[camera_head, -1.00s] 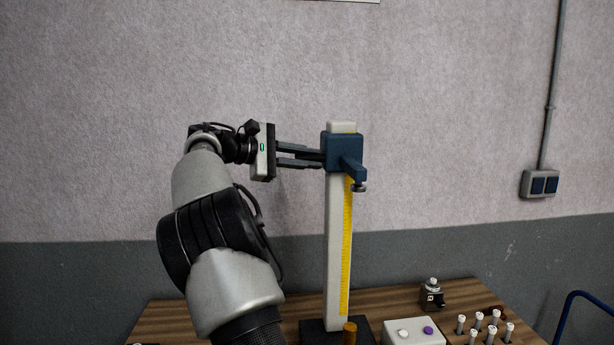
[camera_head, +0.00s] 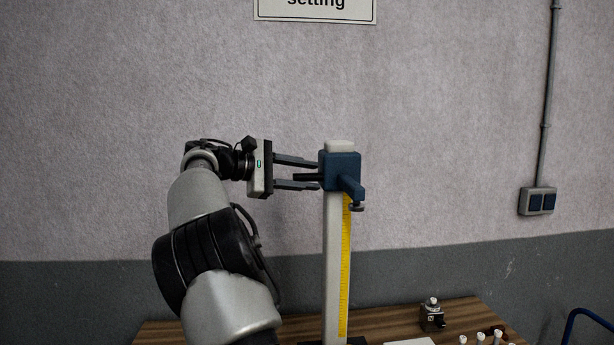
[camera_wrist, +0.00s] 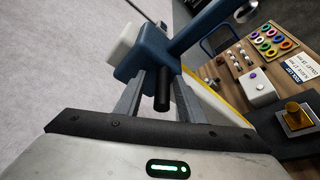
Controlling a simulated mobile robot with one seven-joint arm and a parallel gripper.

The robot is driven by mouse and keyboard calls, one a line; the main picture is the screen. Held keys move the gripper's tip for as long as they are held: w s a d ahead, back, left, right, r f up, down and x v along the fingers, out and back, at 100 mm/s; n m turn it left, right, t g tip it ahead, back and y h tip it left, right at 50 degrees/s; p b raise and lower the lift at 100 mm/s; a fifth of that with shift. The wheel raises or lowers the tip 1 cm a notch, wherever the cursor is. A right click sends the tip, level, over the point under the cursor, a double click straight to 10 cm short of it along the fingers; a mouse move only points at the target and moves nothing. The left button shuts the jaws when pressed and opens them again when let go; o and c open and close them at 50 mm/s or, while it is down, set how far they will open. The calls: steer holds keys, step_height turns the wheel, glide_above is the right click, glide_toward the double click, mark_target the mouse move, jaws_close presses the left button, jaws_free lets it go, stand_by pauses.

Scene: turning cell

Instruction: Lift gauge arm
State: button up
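The gauge arm is a dark blue carriage (camera_head: 341,172) with a forward-jutting arm, near the top of a pale upright column (camera_head: 333,270) with a yellow scale. A small dark tip hangs under the arm's end. A black handle (camera_wrist: 162,90) sticks out from the carriage toward my gripper. My gripper (camera_head: 318,175) is open, one finger above and one below the handle in the head view. In the wrist view, gaps show between the handle and both fingers (camera_wrist: 157,95). The column's foot is mostly cut off in the head view.
A wooden bench (camera_head: 465,315) stands below. It bears a small dark device (camera_head: 432,316), white-topped pegs (camera_head: 480,338), a white button box (camera_wrist: 258,88), coloured rings (camera_wrist: 268,41) and a brass piece on a plate (camera_wrist: 296,115).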

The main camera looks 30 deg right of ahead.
steer(key=v, duration=1.2)
steer(key=shift+d, duration=0.1)
steer(key=s+d+f+m+t+y, duration=0.1)
steer(key=s+d+f+t+y, duration=0.15)
steer(key=s+y, duration=0.2)
steer(key=s+d+f+t+y, duration=0.1)
steer(key=s+f+y, duration=0.2)
steer(key=s, duration=0.3)
steer(key=s+a+f+m+t+y, duration=0.2)
steer(key=s+a+f+y, duration=0.2)
steer(key=s+a+f, duration=0.5)
steer(key=s+a+f+m+t+y, duration=0.2)
steer(key=s+a+f+y, duration=0.2)
steer(key=s+a+f, duration=0.5)
steer(key=s+a, duration=0.3)
steer(key=s, duration=0.3)
steer(key=shift+a, duration=0.4)
